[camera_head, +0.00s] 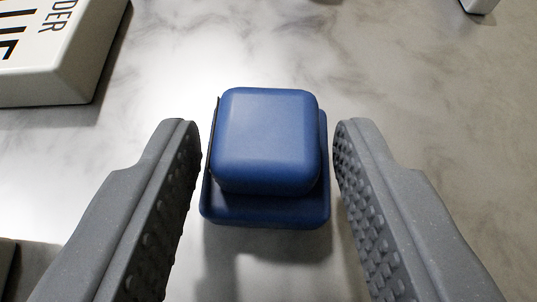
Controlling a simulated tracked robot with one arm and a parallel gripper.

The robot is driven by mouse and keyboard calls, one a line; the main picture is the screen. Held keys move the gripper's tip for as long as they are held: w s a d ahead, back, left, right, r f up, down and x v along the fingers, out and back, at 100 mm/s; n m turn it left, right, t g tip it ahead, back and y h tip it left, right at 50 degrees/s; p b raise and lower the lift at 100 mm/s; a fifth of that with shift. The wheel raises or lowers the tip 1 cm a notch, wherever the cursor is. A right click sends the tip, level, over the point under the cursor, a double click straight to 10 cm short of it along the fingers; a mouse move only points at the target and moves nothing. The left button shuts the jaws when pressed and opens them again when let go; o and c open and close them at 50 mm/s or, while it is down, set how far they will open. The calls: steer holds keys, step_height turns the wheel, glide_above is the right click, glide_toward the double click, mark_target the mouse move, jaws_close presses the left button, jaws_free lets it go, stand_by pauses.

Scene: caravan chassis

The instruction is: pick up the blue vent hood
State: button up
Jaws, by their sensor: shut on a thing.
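The blue vent hood (268,135) is in the middle of the head camera view. It has a rounded square top block over a slightly wider blue base, with a thin dark edge along its left side. My gripper (268,128) has one grey, studded finger on each side of the hood, and it is shut on the hood. The hood looks level, and a shadow falls on the surface below its near edge. I cannot tell whether its underside touches the surface.
A white block with black lettering (60,60) lies at the upper left on the grey marbled surface (420,90). A small pale object (479,5) is cut off at the top right. The surface around the hood is mostly clear.

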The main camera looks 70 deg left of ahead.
mark_target(270, 215)
steer(key=shift+r+p, duration=0.95)
steer(key=shift+r, duration=0.95)
steer(key=s+d, duration=0.2)
steer(key=s, duration=0.2)
steer(key=s+d, duration=0.2)
steer(key=s, duration=0.2)
steer(key=s+d+r+p, duration=0.1)
steer(key=s+d, duration=0.1)
steer(key=s, duration=0.3)
steer(key=shift+d, duration=0.3)
steer(key=shift+s+d+r, duration=0.1)
steer(key=shift+s+d, duration=0.15)
steer(key=shift+s, duration=0.45)
